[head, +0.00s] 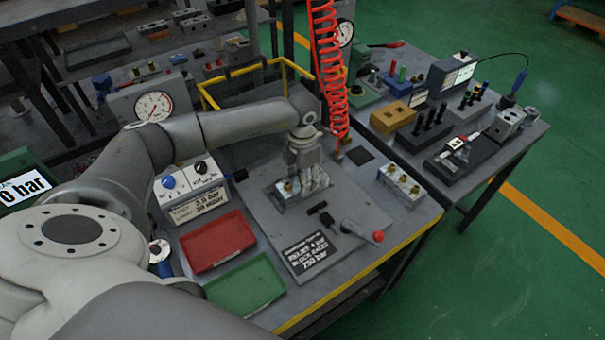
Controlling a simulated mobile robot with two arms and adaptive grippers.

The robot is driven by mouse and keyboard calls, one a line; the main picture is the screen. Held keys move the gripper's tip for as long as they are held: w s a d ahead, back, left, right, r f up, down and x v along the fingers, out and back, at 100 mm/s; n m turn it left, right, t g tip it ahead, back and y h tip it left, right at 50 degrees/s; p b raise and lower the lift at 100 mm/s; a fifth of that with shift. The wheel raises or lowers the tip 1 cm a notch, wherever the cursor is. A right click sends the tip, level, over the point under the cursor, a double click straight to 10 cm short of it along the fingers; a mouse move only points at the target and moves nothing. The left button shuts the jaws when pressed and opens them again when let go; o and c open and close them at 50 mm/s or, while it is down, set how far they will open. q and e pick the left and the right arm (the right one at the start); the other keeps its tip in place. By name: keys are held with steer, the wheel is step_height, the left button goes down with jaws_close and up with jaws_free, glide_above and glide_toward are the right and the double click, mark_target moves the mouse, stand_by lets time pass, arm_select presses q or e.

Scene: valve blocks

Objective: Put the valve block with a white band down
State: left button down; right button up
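My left gripper (308,178) points straight down over the grey fixture plate in the middle of the bench. Its fingers are at a grey valve block (289,190) with brass fittings, and they hide part of it. The block is at or just above a dark recess in the plate; I cannot tell whether it touches. I cannot tell whether the fingers are clamped on it, or make out a white band. A second grey valve block (400,186) with brass fittings stands apart at the bench's right edge. My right gripper is not in view.
A red tray (218,241) and a green tray (245,287) lie empty left of the plate. A lever with a red knob (378,237) and a label stand at the plate's front. A red coiled hose (328,70) hangs close behind my gripper. Control box (190,190) stands left.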

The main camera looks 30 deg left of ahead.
arm_select(q)
steer(key=shift+f, duration=0.1)
steer(key=shift+f, duration=0.1)
steer(key=c, duration=0.6)
jaws_free()
steer(key=shift+c, duration=0.2)
steer(key=shift+r, duration=0.55)
step_height(320, 180, up, 11)
steer(key=b, duration=0.3)
steer(key=shift+r, duration=0.15)
